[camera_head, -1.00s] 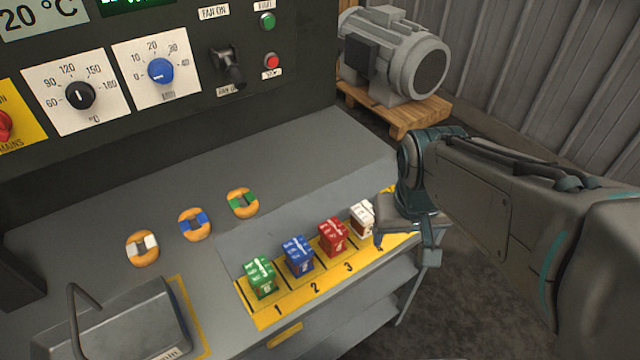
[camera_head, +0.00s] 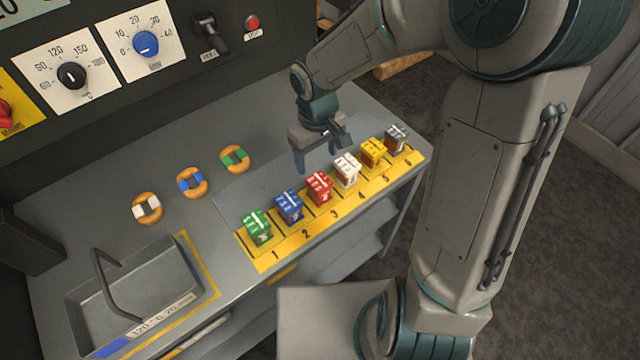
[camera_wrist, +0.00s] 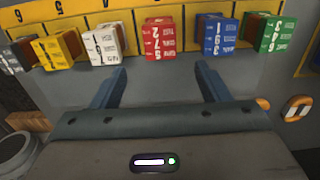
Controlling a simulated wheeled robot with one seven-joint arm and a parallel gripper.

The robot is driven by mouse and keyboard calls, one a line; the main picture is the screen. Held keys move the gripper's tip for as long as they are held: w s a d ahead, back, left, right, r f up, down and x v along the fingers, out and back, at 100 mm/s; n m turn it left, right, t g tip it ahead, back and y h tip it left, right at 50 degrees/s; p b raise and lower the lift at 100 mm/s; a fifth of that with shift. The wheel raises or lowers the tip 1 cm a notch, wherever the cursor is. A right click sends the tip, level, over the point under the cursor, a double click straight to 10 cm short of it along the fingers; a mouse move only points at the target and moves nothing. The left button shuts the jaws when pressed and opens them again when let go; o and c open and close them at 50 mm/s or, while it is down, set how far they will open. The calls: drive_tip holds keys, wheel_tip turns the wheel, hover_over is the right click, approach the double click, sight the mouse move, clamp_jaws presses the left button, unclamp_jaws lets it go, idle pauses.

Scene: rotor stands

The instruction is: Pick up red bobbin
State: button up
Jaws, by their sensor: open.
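The red bobbin (camera_head: 319,188) stands upright on the yellow numbered strip, between the blue bobbin (camera_head: 289,207) and the white bobbin (camera_head: 346,170). In the wrist view the red bobbin (camera_wrist: 164,40) is near the top centre, beyond the fingertips and between their lines. My gripper (camera_head: 318,162) is open and empty, above the bench behind the bobbin row. In the wrist view my gripper (camera_wrist: 160,75) shows two blue-grey fingers spread apart, not touching any bobbin.
Green (camera_head: 257,228), yellow (camera_head: 373,153) and grey (camera_head: 396,138) bobbins share the yellow strip (camera_head: 262,263). Ring-shaped parts with white (camera_head: 147,208), blue (camera_head: 192,183) and green (camera_head: 234,159) pieces lie at left. A handled metal tray (camera_head: 75,297) sits front left. The control panel (camera_head: 110,60) rises behind.

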sight(319, 180)
wheel_tip(319, 180, down, 6)
drive_tip(key=shift+r, duration=0.15)
drive_tip(key=shift+s+d+f, duration=0.1)
drive_tip(key=shift+s+f, duration=0.05)
drive_tip(key=shift+f, duration=1.15)
drive_tip(key=shift+s+d+f, duration=0.1)
drive_tip(key=shift+s+f, duration=0.05)
drive_tip(key=shift+f, duration=1.15)
drive_tip(key=c, duration=1.3)
